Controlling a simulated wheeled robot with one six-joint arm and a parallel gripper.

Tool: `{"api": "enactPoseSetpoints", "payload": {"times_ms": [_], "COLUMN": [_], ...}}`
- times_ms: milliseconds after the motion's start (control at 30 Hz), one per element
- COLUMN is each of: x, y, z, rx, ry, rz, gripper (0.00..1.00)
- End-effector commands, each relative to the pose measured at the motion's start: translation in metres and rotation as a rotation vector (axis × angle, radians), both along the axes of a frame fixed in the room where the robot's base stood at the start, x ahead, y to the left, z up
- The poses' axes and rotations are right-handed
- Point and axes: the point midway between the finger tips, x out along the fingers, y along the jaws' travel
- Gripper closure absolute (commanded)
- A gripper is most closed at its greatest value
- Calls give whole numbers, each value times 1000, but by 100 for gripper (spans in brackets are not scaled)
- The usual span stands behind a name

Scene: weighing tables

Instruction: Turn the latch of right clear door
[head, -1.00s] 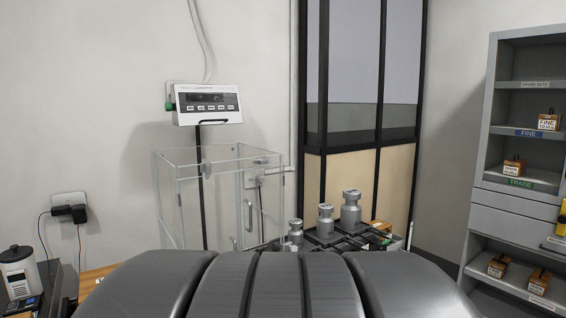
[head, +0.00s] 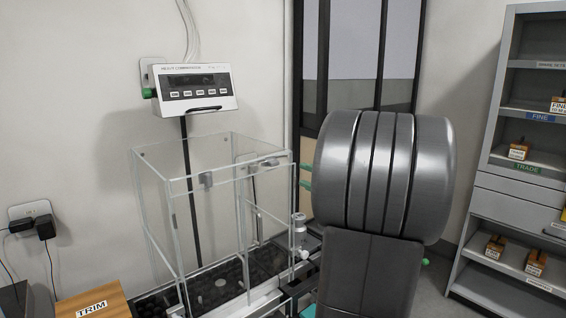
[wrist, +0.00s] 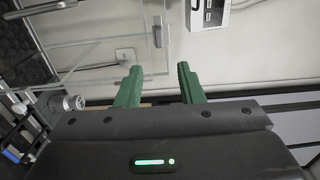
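The clear weighing case (head: 160,205) stands at the left in the head view, its panes upright. A small grey fitting (head: 264,162) lies along the top right of the case. It looks like the latch of the right clear door, but I cannot tell its turn. A second grey fitting (head: 206,180) sits near the top front. My gripper (head: 305,175) is right of the case, mostly hidden behind my arm; only its green fingertips show. In the wrist view, my gripper (wrist: 157,83) is open and empty. A clear pane with a grey bar (wrist: 157,31) lies beyond it.
A display unit (head: 192,88) hangs above the case. A wooden TRIM box (head: 93,303) is at the lower left. A grey shelf (head: 520,190) with small boxes stands at the right.

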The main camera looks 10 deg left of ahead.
Motion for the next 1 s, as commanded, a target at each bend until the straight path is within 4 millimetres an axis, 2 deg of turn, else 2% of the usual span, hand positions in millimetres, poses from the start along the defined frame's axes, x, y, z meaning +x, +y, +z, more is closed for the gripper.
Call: {"api": "enactPoseSetpoints", "payload": {"times_ms": [300,500,700,1000], "x": [41,62,72,73], "y": [55,81,93,95], "z": [2,2,0,-1], "rx": [-2,-3,-2,-2], "ry": [4,3,2,2], "rz": [6,3,1,1], "gripper": [65,65,65,65]}}
